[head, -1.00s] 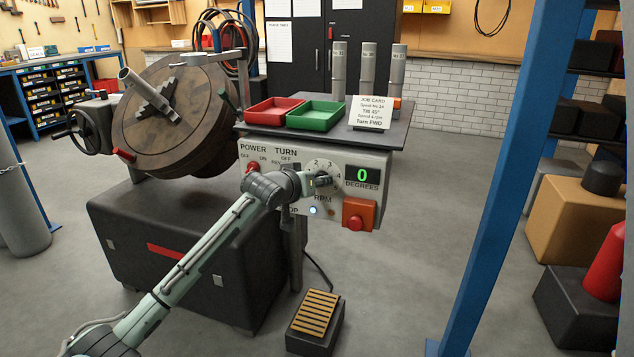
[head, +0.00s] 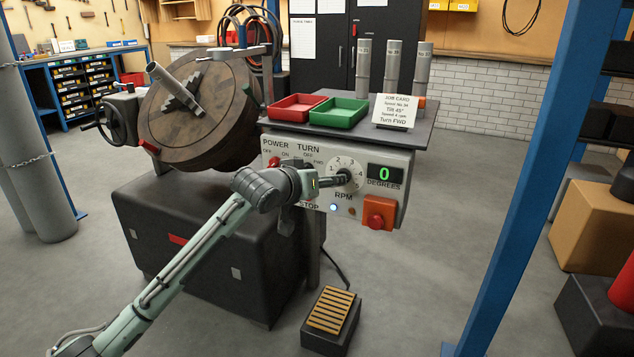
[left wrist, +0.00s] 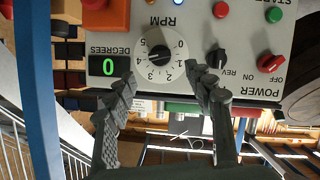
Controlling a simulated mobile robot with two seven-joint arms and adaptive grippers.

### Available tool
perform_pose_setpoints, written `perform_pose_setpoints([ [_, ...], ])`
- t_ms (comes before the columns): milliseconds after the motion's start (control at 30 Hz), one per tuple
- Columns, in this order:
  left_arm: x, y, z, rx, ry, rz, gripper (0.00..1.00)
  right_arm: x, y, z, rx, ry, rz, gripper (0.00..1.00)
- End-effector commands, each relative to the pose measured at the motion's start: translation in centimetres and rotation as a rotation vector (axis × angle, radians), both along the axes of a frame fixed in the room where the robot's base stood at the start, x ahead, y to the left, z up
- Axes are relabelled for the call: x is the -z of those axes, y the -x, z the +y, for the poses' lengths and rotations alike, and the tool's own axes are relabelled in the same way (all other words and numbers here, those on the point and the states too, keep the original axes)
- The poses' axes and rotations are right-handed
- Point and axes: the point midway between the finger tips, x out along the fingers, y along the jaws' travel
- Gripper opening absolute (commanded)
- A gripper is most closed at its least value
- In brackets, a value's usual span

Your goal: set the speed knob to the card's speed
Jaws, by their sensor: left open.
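The speed knob (left wrist: 158,55) is a small black knob on a white numbered dial marked RPM. The dial also shows in the head view (head: 347,168), partly behind my left gripper (head: 336,181). In the left wrist view the panel appears upside down, and my left gripper (left wrist: 163,80) is open, its fingers on either side of the dial's lower part, apart from the knob. I cannot tell which number the knob points to. The job card (head: 394,111) stands on the shelf above and reads tilt 45°, speed 4 rpm, turn FWD. My right gripper is out of view.
The degrees display (head: 384,174) shows 0. A red button on an orange box (head: 379,213) sits below it. Power and turn (left wrist: 217,58) switches are beside the dial. Red (head: 297,107) and green (head: 338,112) trays stand above. A pedal (head: 330,311) is on the floor.

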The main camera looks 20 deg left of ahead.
Motion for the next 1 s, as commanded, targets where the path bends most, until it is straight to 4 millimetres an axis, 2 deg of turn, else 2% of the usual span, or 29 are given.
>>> perform_pose_setpoints([
  [100, -0.7, 1.9, 0.3, 0.001, 0.000, 0.001, 0.53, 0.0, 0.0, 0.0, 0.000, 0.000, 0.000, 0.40],
  [267, -1.3, 3.2, 0.4, 0.001, 0.001, 0.001, 0.53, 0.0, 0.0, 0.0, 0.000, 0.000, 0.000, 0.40],
  [767, -1.3, 3.5, 0.5, 0.000, 0.001, 0.002, 0.53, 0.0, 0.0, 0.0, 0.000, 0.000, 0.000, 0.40],
  [867, 0.0, 3.5, 0.6, -0.003, -0.006, 0.020, 0.53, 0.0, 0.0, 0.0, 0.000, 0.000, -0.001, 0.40],
  [967, 4.0, 3.9, 1.1, -0.014, -0.031, 0.074, 0.53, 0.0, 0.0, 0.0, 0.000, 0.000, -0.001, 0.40],
  [1000, 6.4, 4.3, 1.4, -0.018, -0.046, 0.106, 0.53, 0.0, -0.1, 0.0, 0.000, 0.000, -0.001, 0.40],
])
